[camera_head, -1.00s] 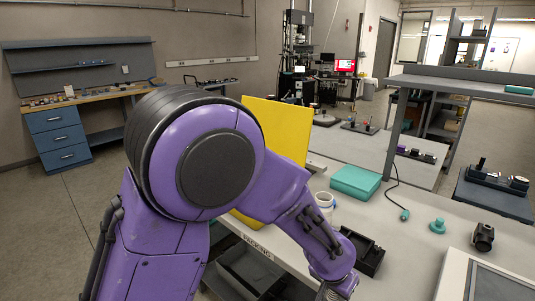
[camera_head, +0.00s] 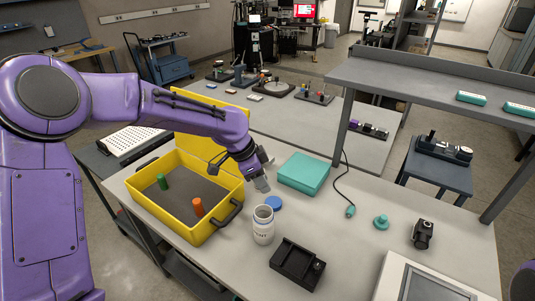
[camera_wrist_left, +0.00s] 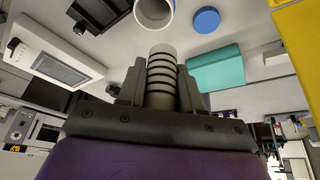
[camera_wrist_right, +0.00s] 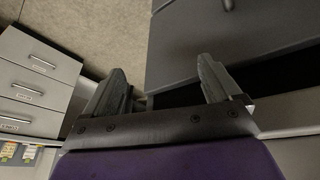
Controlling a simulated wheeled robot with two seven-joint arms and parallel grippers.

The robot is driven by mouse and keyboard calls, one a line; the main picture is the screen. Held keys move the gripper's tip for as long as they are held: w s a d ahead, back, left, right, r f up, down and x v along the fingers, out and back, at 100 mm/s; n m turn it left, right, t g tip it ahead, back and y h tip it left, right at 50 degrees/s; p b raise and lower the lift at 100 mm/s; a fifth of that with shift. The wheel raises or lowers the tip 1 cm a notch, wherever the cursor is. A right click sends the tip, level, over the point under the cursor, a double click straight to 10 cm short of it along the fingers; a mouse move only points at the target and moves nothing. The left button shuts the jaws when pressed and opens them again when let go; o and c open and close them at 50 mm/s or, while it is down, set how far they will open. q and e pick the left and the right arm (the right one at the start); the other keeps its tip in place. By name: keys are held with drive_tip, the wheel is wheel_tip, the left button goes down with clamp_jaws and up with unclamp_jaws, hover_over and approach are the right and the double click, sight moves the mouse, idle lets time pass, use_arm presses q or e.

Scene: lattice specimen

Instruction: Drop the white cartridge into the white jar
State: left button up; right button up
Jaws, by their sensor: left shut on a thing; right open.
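The white jar (camera_head: 263,232) stands upright and open on the light worktable, and its rim also shows at the top of the left wrist view (camera_wrist_left: 171,20). My left gripper (camera_head: 262,181) is above the table, just behind the jar in the head view. In the left wrist view it is shut on the white cartridge (camera_wrist_left: 162,73), a pale cylinder with dark bands, apart from the jar. The cartridge is hard to make out in the head view. My right gripper (camera_wrist_right: 157,78) is open and empty, away from the table objects, beside grey furniture.
A blue lid (camera_head: 274,203) lies beside the jar. A yellow open case (camera_head: 180,229) with a green and an orange cylinder is to the left. A black tray (camera_head: 297,264) is at the front right, a teal box (camera_head: 303,173) behind. A raised shelf (camera_head: 430,82) stands at right.

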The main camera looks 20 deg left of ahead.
sight(257, 191)
use_arm(q)
drive_tip(key=shift+r, duration=0.1)
drive_tip(key=s+f, duration=0.1)
drive_tip(key=f, duration=0.1)
drive_tip(key=shift+s+f, duration=0.3)
drive_tip(key=shift+s, duration=0.05)
drive_tip(key=f, duration=0.1)
drive_tip(key=w+f, duration=0.1)
drive_tip(key=f, duration=0.1)
drive_tip(key=shift+w+a, duration=0.1)
drive_tip(key=shift+a, duration=0.05)
drive_tip(key=shift+s+r, duration=0.1)
drive_tip(key=shift+s, duration=0.15)
drive_tip(key=o, duration=0.9)
drive_tip(key=shift+s+r, duration=0.1)
drive_tip(key=shift+o, duration=1)
drive_tip(key=shift+w, duration=0.2)
use_arm(e)
drive_tip(key=shift+s+d+r, duration=0.1)
drive_tip(key=shift+s, duration=0.35)
